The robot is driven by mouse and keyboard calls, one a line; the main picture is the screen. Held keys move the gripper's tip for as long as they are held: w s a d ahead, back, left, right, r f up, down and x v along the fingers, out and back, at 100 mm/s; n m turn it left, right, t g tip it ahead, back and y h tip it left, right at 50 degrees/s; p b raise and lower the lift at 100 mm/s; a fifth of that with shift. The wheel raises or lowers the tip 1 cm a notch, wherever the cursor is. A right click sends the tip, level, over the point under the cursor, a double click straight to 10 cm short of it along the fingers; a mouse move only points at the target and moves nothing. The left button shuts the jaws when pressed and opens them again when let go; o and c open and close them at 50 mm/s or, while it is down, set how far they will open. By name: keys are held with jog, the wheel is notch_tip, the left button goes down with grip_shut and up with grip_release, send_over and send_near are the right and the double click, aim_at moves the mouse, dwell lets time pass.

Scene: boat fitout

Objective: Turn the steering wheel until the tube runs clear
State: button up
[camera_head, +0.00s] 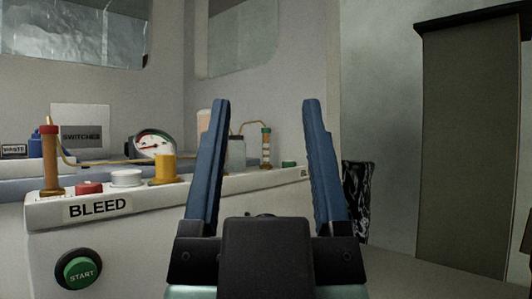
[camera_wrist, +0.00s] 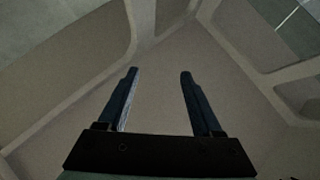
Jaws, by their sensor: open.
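My gripper (camera_head: 264,102) is open and empty in the middle of the head view, its two blue fingers pointing up. It also shows in the wrist view (camera_wrist: 158,73), with only cabin walls and windows beyond it. I see no steering wheel in either view. Behind the left finger, a small jar (camera_head: 236,153) stands on the console with a thin brass-coloured tube (camera_head: 90,161) running along the top. A tube with light and dark bands (camera_head: 266,148) stands between the fingers. I cannot tell whether it is clear.
A black bag (camera_head: 357,200) and tall cabinet (camera_head: 470,150) stand right.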

jog(key=shift+c, duration=0.5)
jog(key=w+d+f+m+g+p, duration=0.1)
jog(key=w+f+m+g+p, duration=0.3)
jog(key=p, duration=0.6)
jog(key=w+d+f+m+g+p, duration=0.1)
jog(key=w+m+g+p, duration=0.2)
jog(key=w+m+p, duration=0.55)
jog(key=s+d+f+m+g+p, duration=0.3)
jog(key=s+f+m+g+p, duration=0.5)
jog(key=p, duration=1.1)
jog(key=w+f, duration=0.2)
jog(key=w, duration=0.2)
jog(key=w+f+t, duration=0.1)
jog(key=w+f, duration=0.1)
jog(key=w, duration=0.1)
jog(key=w+a+f+t, duration=0.1)
jog(key=w+f, duration=0.1)
jog(key=w, duration=0.2)
jog(key=shift+w+f+y, duration=0.25)
jog(key=shift+w+y, duration=0.05)
